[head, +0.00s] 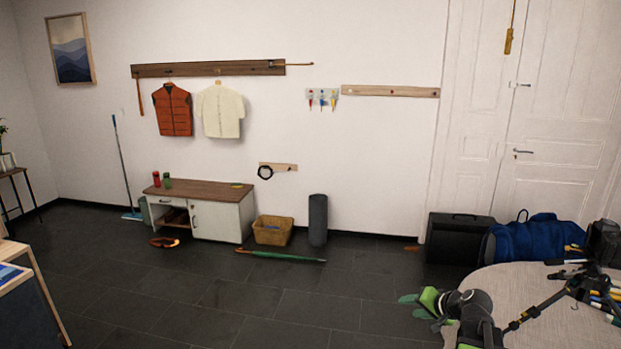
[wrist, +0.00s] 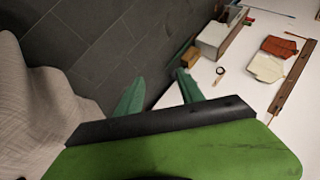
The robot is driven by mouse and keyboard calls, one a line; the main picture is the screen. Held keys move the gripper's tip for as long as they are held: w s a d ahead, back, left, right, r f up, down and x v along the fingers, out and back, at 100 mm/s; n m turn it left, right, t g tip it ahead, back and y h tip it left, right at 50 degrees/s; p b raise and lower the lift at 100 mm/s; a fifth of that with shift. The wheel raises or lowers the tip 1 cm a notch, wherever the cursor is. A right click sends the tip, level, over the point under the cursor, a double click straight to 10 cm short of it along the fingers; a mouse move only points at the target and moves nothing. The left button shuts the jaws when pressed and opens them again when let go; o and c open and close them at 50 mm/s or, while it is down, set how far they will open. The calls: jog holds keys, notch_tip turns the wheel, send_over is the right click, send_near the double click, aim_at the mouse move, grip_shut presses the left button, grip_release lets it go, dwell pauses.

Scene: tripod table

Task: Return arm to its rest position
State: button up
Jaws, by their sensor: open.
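My gripper (head: 413,306) is in the lower right of the head view, at the left edge of the pale round table (head: 540,315). Its green fingers are spread apart, and they also show in the wrist view (wrist: 160,90) with nothing between them. My arm folds back from it over the table's near left part. In the wrist view the gripper points past the pale table cover (wrist: 35,110) toward the dark floor and the wall.
A black tripod (head: 560,295) with several coloured items lies on the table to the right of my arm. Behind the table are a blue bag (head: 540,240) and a black case (head: 458,238). A cabinet (head: 215,217) and a basket (head: 272,230) stand by the wall.

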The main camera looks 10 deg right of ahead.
jog(key=s+a+f+n+g+h, duration=0.1)
jog(key=s+a+f+n+g, duration=0.25)
jog(key=a, duration=0.45)
jog(key=s+a+f+n+g+h, duration=0.1)
jog(key=s+a+f+n+g, duration=0.1)
jog(key=s+a, duration=0.35)
jog(key=s+a+f+n+g+h, duration=0.1)
jog(key=s+a+f+n+g, duration=0.15)
jog(key=a, duration=0.65)
notch_tip(320, 180, up, 10)
jog(key=s+g+p, duration=0.1)
jog(key=p, duration=0.9)
jog(key=shift+s+d+m, duration=0.15)
jog(key=shift+d+m, duration=0.05)
jog(key=shift+m, duration=0.1)
jog(key=shift+r, duration=0.1)
jog(key=shift+c, duration=1)
jog(key=shift+d, duration=0.1)
